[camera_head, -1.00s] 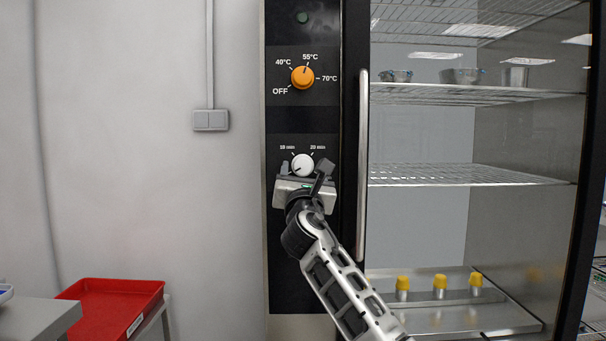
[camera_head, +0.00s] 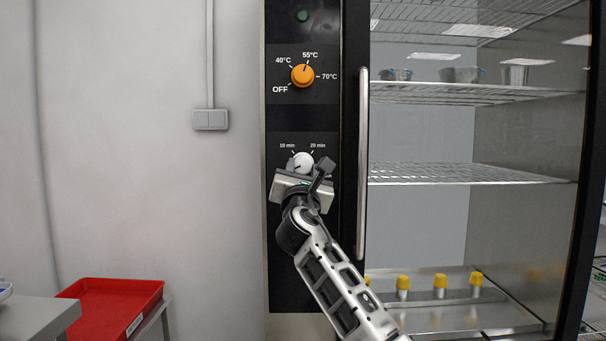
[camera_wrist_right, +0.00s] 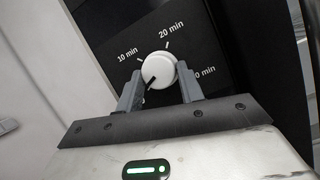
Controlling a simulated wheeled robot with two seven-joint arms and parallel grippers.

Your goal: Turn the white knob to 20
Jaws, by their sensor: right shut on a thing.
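The white knob (camera_head: 303,161) is on the black panel, below the orange knob. Its marks read 10 min and 20 min, and a third mark at right is partly hidden by a finger in the right wrist view. The knob also shows there (camera_wrist_right: 159,67), its black pointer aimed down and left, away from the 20 min mark. My right gripper (camera_head: 305,170) is shut on the white knob, with one finger (camera_wrist_right: 130,88) at its left and the other (camera_wrist_right: 187,82) at its right. The gripper is tilted clockwise in the head view. My left gripper is not in view.
The orange knob (camera_head: 302,75) sits above, pointing near 55°C. A vertical door handle (camera_head: 362,165) stands close to the right of my gripper, in front of the glass cabinet. A red tray (camera_head: 112,290) is at lower left.

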